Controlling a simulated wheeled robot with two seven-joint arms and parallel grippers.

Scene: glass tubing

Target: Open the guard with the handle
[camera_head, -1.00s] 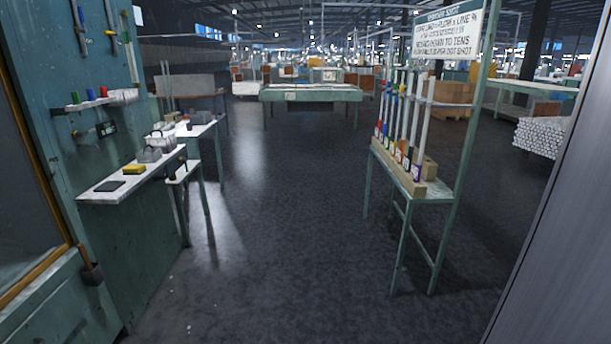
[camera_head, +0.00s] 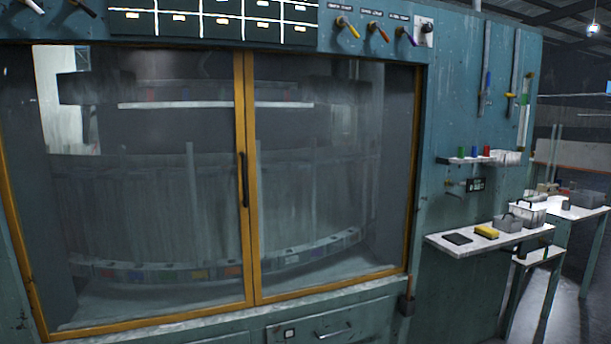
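The guard (camera_head: 249,200) is a pair of glazed panels with yellow-orange frames on a teal machine. The two panels meet at a vertical centre post and look shut. A dark vertical handle (camera_head: 244,180) sits on the left panel beside the centre seam. Through the glass I see a curved rack with coloured segments and pale upright tubes, blurred by reflections. Neither of my grippers is in view, and nothing touches the handle.
A white shelf (camera_head: 468,243) with a yellow block (camera_head: 486,232) juts out right of the guard. A small shelf (camera_head: 462,160) with coloured items is above it. Knobs (camera_head: 348,27) line the top panel. A drawer (camera_head: 332,322) is below. Floor shows at far right.

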